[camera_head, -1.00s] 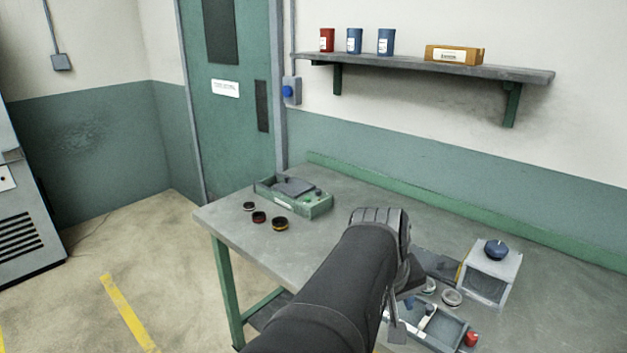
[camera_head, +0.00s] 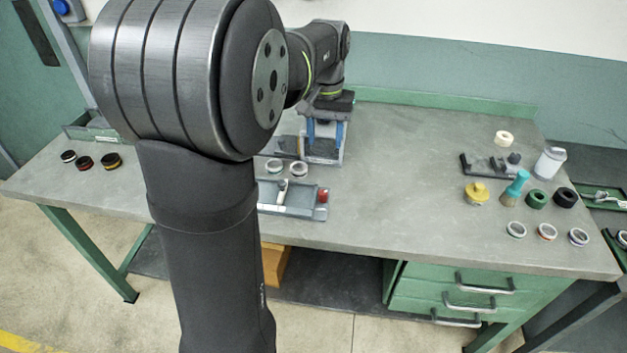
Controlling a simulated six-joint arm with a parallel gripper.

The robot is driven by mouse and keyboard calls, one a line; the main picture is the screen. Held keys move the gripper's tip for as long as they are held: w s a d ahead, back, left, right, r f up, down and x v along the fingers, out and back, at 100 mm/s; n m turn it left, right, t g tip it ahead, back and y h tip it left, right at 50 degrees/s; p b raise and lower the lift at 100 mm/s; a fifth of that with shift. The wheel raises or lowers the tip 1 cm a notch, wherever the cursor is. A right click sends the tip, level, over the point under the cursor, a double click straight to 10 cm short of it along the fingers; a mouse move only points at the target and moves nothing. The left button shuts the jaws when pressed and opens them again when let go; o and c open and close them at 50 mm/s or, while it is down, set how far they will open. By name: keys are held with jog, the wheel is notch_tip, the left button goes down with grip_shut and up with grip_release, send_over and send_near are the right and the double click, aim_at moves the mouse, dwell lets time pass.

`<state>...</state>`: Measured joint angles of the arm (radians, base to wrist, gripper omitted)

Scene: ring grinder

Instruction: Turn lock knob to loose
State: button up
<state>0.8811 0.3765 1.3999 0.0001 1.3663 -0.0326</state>
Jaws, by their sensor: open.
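The grey box-shaped unit (camera_head: 326,158) stands on the workbench, past my arm. My gripper (camera_head: 325,136) points down over its top, with two blue-sided fingers apart. The dark blue knob seen on top of this unit earlier is hidden now behind or between the fingers. I cannot tell whether the fingers touch it. In front lies a grey tray (camera_head: 290,210) with a small white-tipped part in it and a red knob (camera_head: 323,195) at its right end. I cannot tell from the picture which knob is the lock knob.
Two rings (camera_head: 299,169) lie between tray and unit. The right of the workbench (camera_head: 415,170) holds a yellow piece (camera_head: 477,193), a teal-handled brush (camera_head: 516,187), a white jar (camera_head: 550,163) and several rings. Mid-bench is clear. My arm hides part of the left.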

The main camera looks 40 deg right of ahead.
aim_at(324, 192)
notch_tip(324, 192, down, 17)
jog(key=shift+f, duration=0.1)
dwell(0.3)
jog(key=shift+c, duration=0.5)
grip_shut()
jog(key=shift+n, duration=0.4)
jog(key=n, duration=1.1)
dwell(0.3)
jog(key=shift+o, duration=0.5)
grip_release()
